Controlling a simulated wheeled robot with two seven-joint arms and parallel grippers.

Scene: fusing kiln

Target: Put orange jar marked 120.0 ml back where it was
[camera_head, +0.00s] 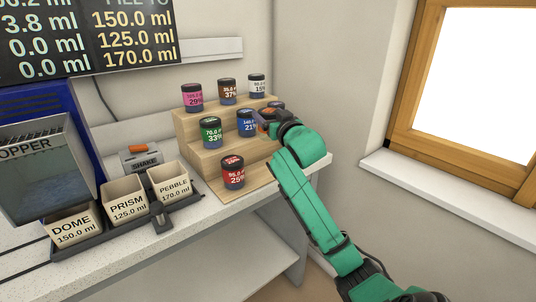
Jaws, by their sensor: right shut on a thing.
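My right gripper (263,125) is at the right end of the stepped wooden rack (188,158), at its middle step and just right of the blue jar (246,124). It is shut on the orange jar (266,114), of which only a small orange patch shows; the gripper hides the rest, and its marking cannot be read. I cannot tell whether the jar touches the step. My left gripper is out of view.
Pink (192,97), brown (228,92) and white (257,86) jars stand on the top step. A green jar (210,132) is on the middle step, a red jar (232,173) on the lowest. A dark-lidded jar (277,104) is partly hidden behind the gripper. Labelled bins (128,205) stand left.

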